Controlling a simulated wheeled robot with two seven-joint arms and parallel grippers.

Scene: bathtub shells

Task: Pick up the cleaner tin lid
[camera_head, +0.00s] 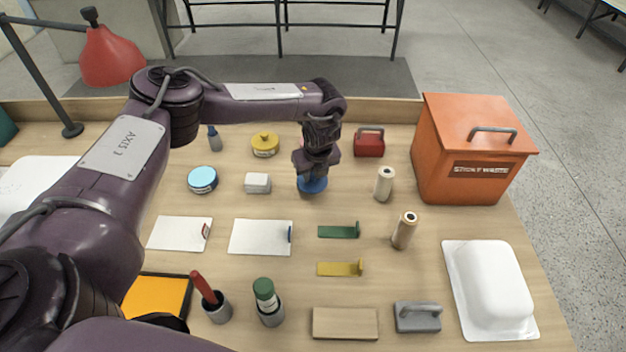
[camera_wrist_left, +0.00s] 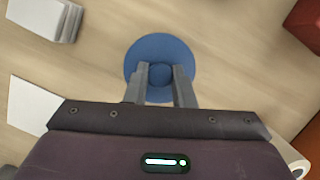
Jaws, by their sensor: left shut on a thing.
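A blue round lid (camera_head: 312,185) with a small knob is under my left gripper (camera_head: 314,174) near the middle of the table. In the left wrist view, the lid (camera_wrist_left: 160,50) shows as a blue disc, and my left gripper (camera_wrist_left: 162,75) is shut on its knob, with a finger on each side. The gripper hides part of the lid in the head view. I cannot tell whether the lid is raised or what is under it. My right gripper is not in view.
A light-blue-topped tin (camera_head: 202,179) and a white block (camera_head: 257,183) stand left of the lid. A yellow tin (camera_head: 264,144) and a red box (camera_head: 369,142) are behind. A cream roll (camera_head: 384,183) and an orange bin (camera_head: 470,150) stand right.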

